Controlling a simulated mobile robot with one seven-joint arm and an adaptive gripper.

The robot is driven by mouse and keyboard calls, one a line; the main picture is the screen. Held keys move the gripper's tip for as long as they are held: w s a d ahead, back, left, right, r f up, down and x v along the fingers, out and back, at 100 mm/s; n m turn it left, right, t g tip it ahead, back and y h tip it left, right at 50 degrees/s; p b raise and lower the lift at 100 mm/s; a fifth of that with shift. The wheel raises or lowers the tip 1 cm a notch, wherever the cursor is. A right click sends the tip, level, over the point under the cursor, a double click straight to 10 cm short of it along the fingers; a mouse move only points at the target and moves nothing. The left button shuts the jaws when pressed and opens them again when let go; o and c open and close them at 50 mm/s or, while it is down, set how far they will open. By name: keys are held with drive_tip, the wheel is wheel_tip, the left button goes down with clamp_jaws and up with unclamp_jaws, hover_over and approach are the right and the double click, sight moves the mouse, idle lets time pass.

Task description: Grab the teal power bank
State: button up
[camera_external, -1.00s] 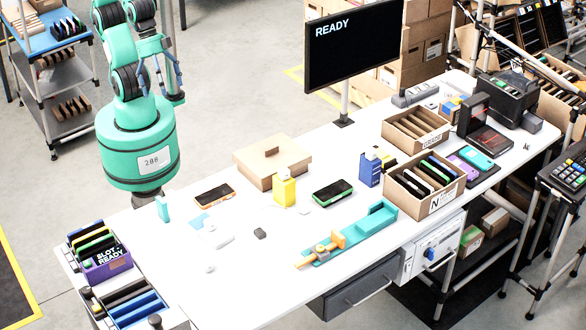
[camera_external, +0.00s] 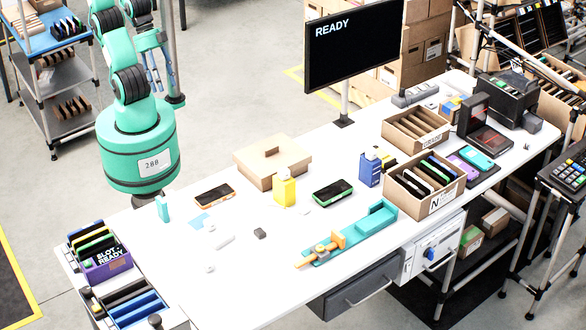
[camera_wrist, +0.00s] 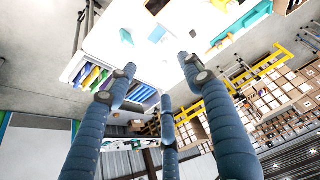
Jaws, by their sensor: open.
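A small teal block (camera_external: 163,208), which looks like the power bank, stands upright near the table's left back edge, beside my base. A teal piece on the white table in the wrist view (camera_wrist: 127,37) appears to be the same block, but I cannot be sure. My gripper (camera_external: 163,72) is raised behind the table, well apart from the block. In the wrist view my gripper (camera_wrist: 158,74) has its blue fingers spread, with nothing between them.
Orange-edged (camera_external: 214,194) and green-edged phones (camera_external: 333,193), a yellow bottle (camera_external: 284,188) and a cardboard box (camera_external: 272,161) occupy the middle. A purple slotted holder (camera_external: 106,258) stands at the left end. A teal fixture (camera_external: 350,235) lies near the front edge. The left front tabletop is mostly clear.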

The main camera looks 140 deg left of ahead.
drive_tip(key=g+b, duration=0.3)
drive_tip(key=g, duration=0.3)
hover_over(158, 200)
wheel_tip(158, 200, down, 24)
drive_tip(key=shift+r, duration=0.2)
wheel_tip(158, 200, down, 8)
drive_tip(key=shift+b, duration=1.1)
drive_tip(key=shift+f, duration=0.3)
